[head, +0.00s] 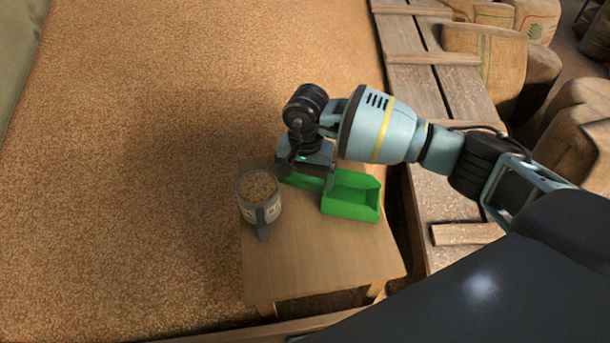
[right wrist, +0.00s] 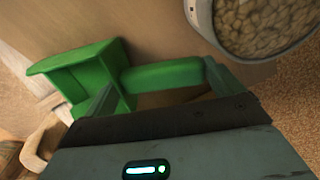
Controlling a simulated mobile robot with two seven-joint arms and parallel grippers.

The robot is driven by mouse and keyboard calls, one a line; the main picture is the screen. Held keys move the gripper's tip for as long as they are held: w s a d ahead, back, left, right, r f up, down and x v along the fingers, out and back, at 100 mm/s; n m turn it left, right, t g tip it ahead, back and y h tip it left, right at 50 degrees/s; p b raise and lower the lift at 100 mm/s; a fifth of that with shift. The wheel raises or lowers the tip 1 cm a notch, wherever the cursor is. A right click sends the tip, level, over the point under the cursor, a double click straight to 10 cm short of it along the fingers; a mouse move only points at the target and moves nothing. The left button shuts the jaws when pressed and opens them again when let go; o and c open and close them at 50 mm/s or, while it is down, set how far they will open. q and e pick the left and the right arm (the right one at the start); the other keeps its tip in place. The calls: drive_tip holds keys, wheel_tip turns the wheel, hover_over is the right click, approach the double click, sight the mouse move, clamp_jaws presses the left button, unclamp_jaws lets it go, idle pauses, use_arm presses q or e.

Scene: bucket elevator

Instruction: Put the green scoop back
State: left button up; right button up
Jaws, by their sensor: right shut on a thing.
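The green scoop (head: 351,196) is on or just above the small wooden table (head: 310,262), at the table's back right; I cannot tell whether it touches the top. Its open tray faces right and its handle runs left under my right gripper (head: 302,172). In the right wrist view the scoop (right wrist: 85,75) is at the left, and my right gripper (right wrist: 162,82) is shut on its green handle. A grey mug (head: 260,205) filled with pale grains stands left of the scoop. The mug also shows in the right wrist view (right wrist: 250,25), at the top right. My left gripper is not in view.
A wide bed of grain (head: 150,150) fills the left and surrounds the table's left side. A wooden plank walkway (head: 440,90) runs along the right, with several full sacks (head: 490,55) beyond it. The table's front part is clear.

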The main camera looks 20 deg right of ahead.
drive_tip(key=shift+f, duration=0.1)
drive_tip(key=shift+f, duration=0.15)
drive_tip(key=o, duration=0.9)
drive_tip(key=shift+c, duration=0.2)
wheel_tip(320, 180, up, 12)
drive_tip(key=shift+r, duration=0.25)
